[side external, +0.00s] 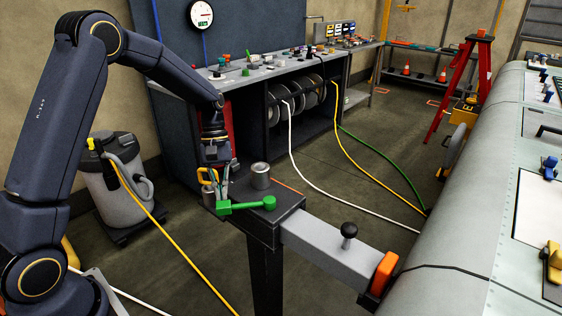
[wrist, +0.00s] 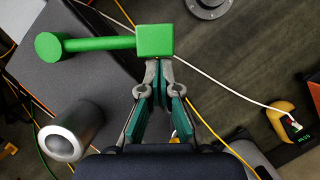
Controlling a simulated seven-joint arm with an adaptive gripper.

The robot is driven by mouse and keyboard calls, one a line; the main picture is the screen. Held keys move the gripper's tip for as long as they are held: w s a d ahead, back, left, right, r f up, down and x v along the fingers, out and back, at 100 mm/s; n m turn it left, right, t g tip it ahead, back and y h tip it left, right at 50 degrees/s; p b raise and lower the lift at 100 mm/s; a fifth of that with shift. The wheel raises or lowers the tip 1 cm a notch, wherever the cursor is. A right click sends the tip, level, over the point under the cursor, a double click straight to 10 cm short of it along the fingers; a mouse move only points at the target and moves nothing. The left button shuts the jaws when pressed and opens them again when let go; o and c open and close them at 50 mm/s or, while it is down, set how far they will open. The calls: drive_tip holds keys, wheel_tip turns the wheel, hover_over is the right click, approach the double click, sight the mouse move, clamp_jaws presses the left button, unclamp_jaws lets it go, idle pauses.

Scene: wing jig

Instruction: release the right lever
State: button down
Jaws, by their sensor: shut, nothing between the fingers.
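A green lever (side external: 247,205) lies across the end of a dark stand (side external: 270,225). It has a square block at one end and a round knob at the other. In the wrist view the lever (wrist: 100,44) runs left from the block to the knob. My gripper (side external: 222,191) is at the block end, pointing down. In the wrist view my gripper (wrist: 158,70) is shut and empty, its fingertips at the block's lower edge. I cannot tell whether they touch it.
A silver cylinder (side external: 260,176) stands on the dark stand behind the lever; it also shows in the wrist view (wrist: 75,132). A grey beam (side external: 330,252) with a black knob (side external: 349,230) runs right to an orange block (side external: 384,272) at the large grey panel (side external: 470,210).

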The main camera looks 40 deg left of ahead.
sight(221, 213)
drive_tip(key=shift+s, duration=0.1)
drive_tip(key=s+d+n+t, duration=0.1)
drive_tip(key=d+n, duration=0.1)
drive_tip(key=s+d+n+t, duration=0.1)
drive_tip(key=s+d+n, duration=0.1)
drive_tip(key=n, duration=0.1)
drive_tip(key=s+d+n+h, duration=0.1)
drive_tip(key=d+n, duration=0.1)
drive_tip(key=shift+s+t, duration=0.3)
drive_tip(key=shift+t, duration=0.1)
drive_tip(key=d+n+t, duration=0.1)
drive_tip(key=d+n, duration=0.2)
drive_tip(key=d, duration=0.5)
drive_tip(key=shift+n, duration=0.4)
drive_tip(key=shift+w+d, duration=0.15)
drive_tip(key=shift+d, duration=0.15)
drive_tip(key=s+a+r, duration=0.4)
drive_tip(key=a+r, duration=0.2)
drive_tip(key=r, duration=0.3)
drive_tip(key=shift+s+a+r, duration=0.15)
drive_tip(key=shift+s+a, duration=0.25)
